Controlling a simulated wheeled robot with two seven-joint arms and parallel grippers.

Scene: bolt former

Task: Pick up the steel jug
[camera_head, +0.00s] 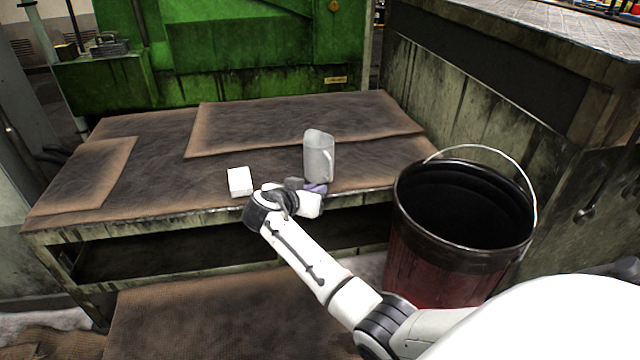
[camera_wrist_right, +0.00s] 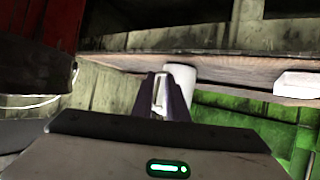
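In the right wrist view the pale jug (camera_wrist_right: 181,78) is just beyond the fingers. The right gripper (camera_wrist_right: 164,92) looks open there, with a pale strip, apparently the jug's handle, showing between its fingers. Contact cannot be made out. My left gripper is not in view.
A white block (camera_head: 240,181) lies on the bench (camera_head: 150,185) left of my right wrist; it also shows in the wrist view (camera_wrist_right: 298,84). A dark red bucket (camera_head: 450,270) with a raised wire handle stands right of the bench. A green machine (camera_head: 240,45) is behind.

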